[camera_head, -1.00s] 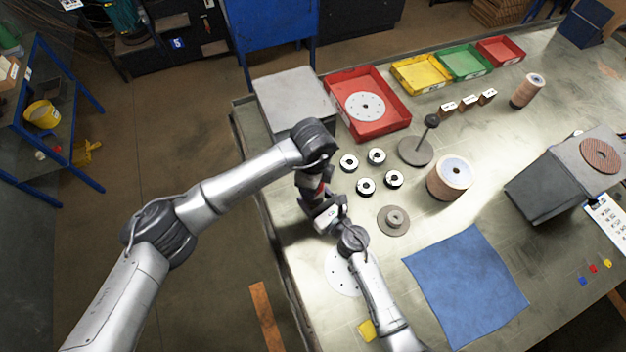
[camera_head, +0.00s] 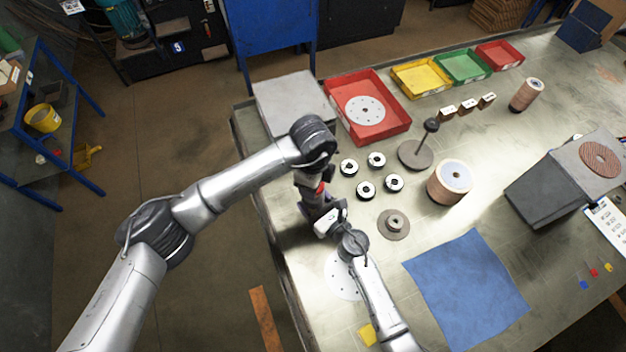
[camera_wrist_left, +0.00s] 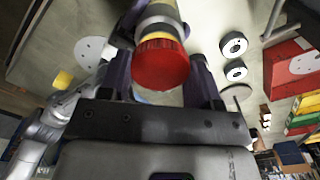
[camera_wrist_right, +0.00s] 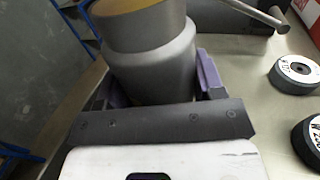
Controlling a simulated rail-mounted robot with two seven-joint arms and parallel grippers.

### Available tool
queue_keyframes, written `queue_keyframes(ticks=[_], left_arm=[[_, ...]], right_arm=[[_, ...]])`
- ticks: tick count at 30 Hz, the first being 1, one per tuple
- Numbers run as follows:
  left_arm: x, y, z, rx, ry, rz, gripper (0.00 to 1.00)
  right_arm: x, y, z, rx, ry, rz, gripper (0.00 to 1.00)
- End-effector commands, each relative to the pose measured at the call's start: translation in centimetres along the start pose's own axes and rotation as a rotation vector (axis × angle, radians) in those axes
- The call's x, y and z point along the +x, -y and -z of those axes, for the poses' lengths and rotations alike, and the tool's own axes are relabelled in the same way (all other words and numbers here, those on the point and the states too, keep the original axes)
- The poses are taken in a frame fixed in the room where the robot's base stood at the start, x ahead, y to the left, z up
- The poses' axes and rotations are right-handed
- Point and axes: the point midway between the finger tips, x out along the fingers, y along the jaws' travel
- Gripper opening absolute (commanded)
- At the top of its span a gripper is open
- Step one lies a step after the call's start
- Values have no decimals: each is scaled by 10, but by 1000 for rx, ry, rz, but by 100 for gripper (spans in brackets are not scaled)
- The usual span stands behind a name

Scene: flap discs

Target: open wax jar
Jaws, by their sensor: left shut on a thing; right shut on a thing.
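The wax jar is held between my two grippers above the table's left edge. In the left wrist view its red lid (camera_wrist_left: 162,65) has a ribbed rim, with a yellow band behind it. My left gripper (camera_wrist_left: 160,80) has its fingers on either side of the lid, shut on it. In the right wrist view the grey jar body (camera_wrist_right: 152,65) sits between the fingers of my right gripper (camera_wrist_right: 150,88), shut on it; some yellow shows at its top. In the head view a bit of the red lid (camera_head: 320,187) shows; the arms hide most of the jar.
Several small black-and-white discs (camera_head: 376,160) and a grey hubbed disc (camera_head: 394,223) lie right of the grippers. A red tray (camera_head: 396,120), a stand (camera_head: 415,154), a spool (camera_head: 449,184) and a blue cloth (camera_head: 465,290) are farther off. A grey box (camera_head: 292,98) stands behind.

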Motion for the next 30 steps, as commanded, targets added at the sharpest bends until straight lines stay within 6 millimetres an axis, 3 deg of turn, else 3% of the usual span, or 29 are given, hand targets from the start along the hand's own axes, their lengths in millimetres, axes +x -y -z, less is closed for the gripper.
queue_keyframes(ticks=[9, 17, 18, 27, 30], left_arm=[[-32, 1, 0, 0, 0, 3, 29], [-37, 0, 0, -1, 0, 1, 29], [-37, 0, 0, -1, 0, 1, 29], [-37, 0, 0, 0, 0, 1, 29], [-37, 0, 0, 0, 0, 1, 29]], right_arm=[[0, 0, 0, 0, -1, 0, 0], [0, 0, 0, 0, -1, 0, 0], [0, 0, 0, 0, -1, 0, 64], [0, 0, 0, 0, -1, 0, 92], [0, 0, 0, 0, 0, 0, 92]])
